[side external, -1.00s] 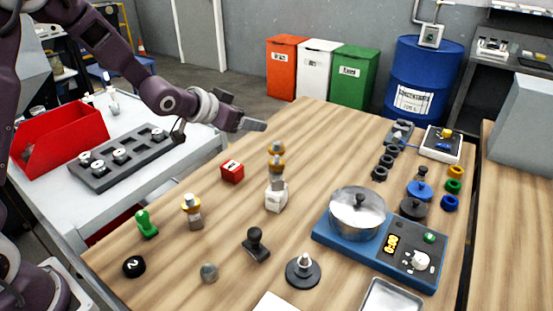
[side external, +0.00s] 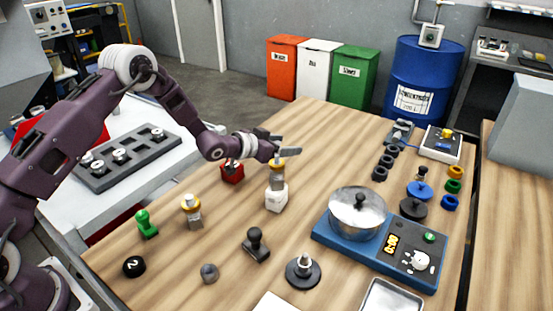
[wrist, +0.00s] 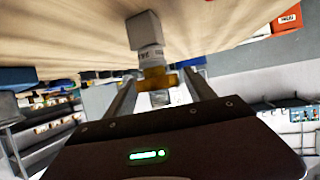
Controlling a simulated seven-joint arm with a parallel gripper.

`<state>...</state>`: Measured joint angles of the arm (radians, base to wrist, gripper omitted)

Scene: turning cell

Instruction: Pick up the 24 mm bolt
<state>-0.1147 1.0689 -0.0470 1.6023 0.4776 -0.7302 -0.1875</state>
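The bolt (side external: 277,181), a grey shank with brass-coloured parts above, stands upright on a white block (side external: 276,198) near the middle of the wooden table. The wrist view shows the bolt's brass part (wrist: 156,80) and a grey part beside it with small print that seems to read 24. My gripper (side external: 279,148) is at the top of the bolt. In the wrist view my gripper (wrist: 161,90) is open, one finger on each side of the brass part, with gaps visible. In the side view the gripper hides the bolt's top.
Another brass-topped piece (side external: 192,211), a black stamp-like piece (side external: 256,245) and a pot (side external: 357,213) on a blue hotplate stand around the bolt. Clear table lies behind it.

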